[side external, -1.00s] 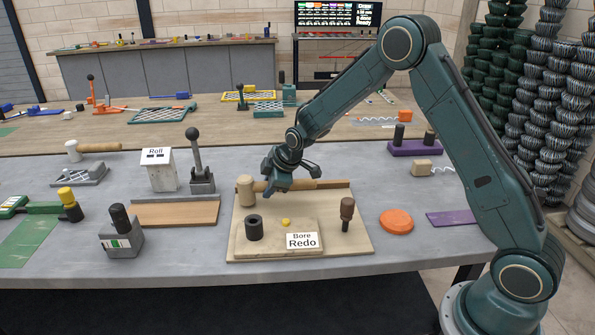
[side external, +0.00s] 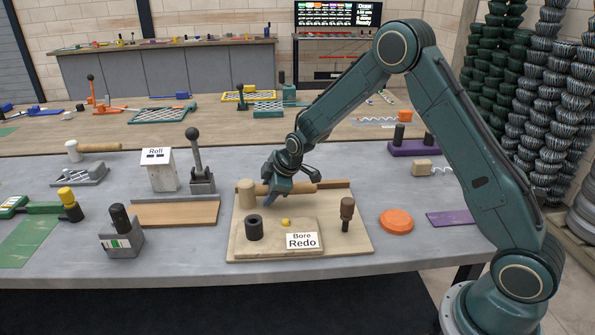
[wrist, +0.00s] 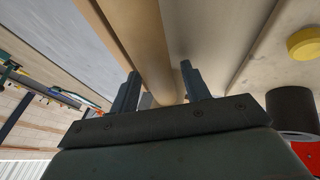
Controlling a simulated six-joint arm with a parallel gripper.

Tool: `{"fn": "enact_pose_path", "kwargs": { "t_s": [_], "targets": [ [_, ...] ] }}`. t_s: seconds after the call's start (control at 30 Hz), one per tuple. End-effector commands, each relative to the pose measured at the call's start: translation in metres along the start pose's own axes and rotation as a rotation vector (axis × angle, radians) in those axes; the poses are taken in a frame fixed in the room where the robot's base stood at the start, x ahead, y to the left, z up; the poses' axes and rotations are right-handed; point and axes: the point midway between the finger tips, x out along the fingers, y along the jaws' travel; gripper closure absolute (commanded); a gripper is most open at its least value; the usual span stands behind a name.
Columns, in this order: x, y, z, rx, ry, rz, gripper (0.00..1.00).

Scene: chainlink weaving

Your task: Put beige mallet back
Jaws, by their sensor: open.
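The beige mallet (side external: 246,193) lies on the pale wooden board (side external: 345,246), along its back edge. Its head is at the left and its handle (side external: 303,188) runs to the right. My gripper (side external: 271,200) is low over the handle, just right of the head, and hides part of it. In the wrist view my gripper (wrist: 160,85) is open, with one finger on each side of the handle (wrist: 156,45). The palm hides the nearer part of the handle.
A strip (side external: 335,184) edges the board's back. An orange disc (side external: 396,221) lies to the right.

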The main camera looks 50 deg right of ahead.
Motion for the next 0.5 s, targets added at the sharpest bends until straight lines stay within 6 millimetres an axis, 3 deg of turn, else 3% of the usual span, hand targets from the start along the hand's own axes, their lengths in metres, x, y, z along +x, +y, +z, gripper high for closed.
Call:
{"fn": "enact_pose_path", "kwargs": {
  "t_s": [0.27, 0.5],
  "targets": [
    [-0.013, 0.0, 0.0, 0.001, 0.001, 0.001, 0.53],
    [-0.041, 0.0, -0.001, 0.001, 0.002, 0.002, 0.53]
  ]
}}
